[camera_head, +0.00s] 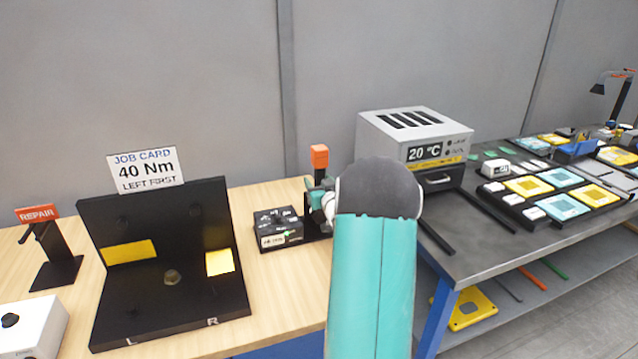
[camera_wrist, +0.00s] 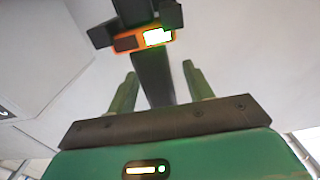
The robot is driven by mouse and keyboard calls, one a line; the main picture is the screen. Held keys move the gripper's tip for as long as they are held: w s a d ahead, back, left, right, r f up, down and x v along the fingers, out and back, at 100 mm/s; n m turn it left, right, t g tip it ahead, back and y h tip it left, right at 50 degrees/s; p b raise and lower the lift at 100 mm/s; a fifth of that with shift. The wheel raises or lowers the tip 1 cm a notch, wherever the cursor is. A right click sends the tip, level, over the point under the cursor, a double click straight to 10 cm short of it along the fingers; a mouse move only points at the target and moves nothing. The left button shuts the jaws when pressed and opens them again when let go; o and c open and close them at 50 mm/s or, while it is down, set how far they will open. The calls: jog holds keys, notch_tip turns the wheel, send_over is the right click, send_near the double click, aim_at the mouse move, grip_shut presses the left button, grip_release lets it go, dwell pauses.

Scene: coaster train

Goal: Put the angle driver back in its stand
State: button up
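A dark upright shape with an orange block on top (camera_head: 319,157) stands behind my gripper (camera_head: 322,200) at the workbench's right end. I take it for the angle driver or its stand; my arm hides much of it. In the wrist view a black shaft (camera_wrist: 153,78) with an orange band and a lit white patch (camera_wrist: 158,38) runs up between the fingers. Black prongs (camera_wrist: 135,12) sit above it. The green fingers of my gripper (camera_wrist: 160,70) stand apart, with a gap to the shaft at the right. I cannot tell driver from stand there.
A black fixture (camera_head: 165,305) holds yellow pieces below a "40 Nm, left first" card (camera_head: 146,171). A REPAIR stand (camera_head: 58,268) is far left. A grey oven (camera_head: 410,135) stands right on the metal table.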

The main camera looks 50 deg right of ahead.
jog(key=shift+f, duration=0.25)
jog(key=v, duration=1.4)
jog(key=shift+r, duration=0.3)
jog(key=w+a+r+n+g+y, duration=0.1)
jog(key=w+a+r+g+y, duration=0.15)
jog(key=a, duration=0.95)
jog(key=w+a+r+n+g+y, duration=0.1)
jog(key=w+a+r+g, duration=0.2)
jog(key=a, duration=0.8)
jog(key=s+a+n+g+y, duration=0.2)
jog(key=s+a+y, duration=0.1)
jog(key=s+a, duration=0.5)
jog(key=s+a+n+g+y, duration=0.2)
jog(key=s+a, duration=0.6)
jog(key=a, duration=0.7)
jog(key=shift+a+r+y, duration=0.3)
jog(key=shift+r+y, duration=0.05)
jog(key=shift+y, duration=0.1)
